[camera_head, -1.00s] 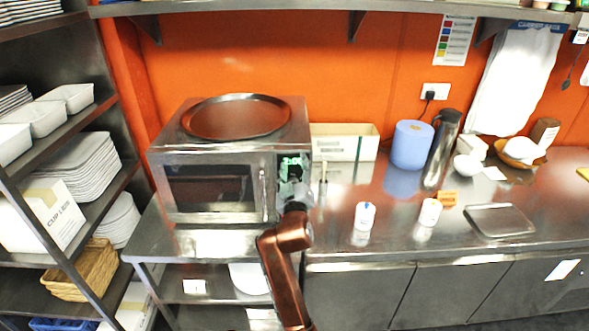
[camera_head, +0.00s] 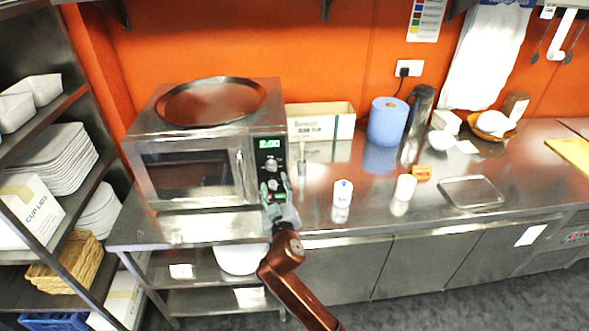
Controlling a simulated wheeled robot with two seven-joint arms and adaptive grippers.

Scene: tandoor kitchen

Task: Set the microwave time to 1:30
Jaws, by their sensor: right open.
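The steel microwave (camera_head: 192,170) stands on the left part of the counter with its door shut. Its black control panel (camera_head: 260,168) is on the right side of the front. The lit green display (camera_head: 270,143) seems to read 2:00, though the digits are small and blurred. A round knob (camera_head: 271,163) shows below the display. My right gripper (camera_head: 275,184) is open in front of the lower panel, its fingers pointing up and hiding part of the lower controls. I cannot tell whether it touches the panel. My left gripper is out of view.
To the right are a cardboard box (camera_head: 322,124), a blue roll (camera_head: 387,121), a steel flask (camera_head: 418,124) and two small white containers. The counter front (camera_head: 320,222) is mostly clear. Shelves stand at the left.

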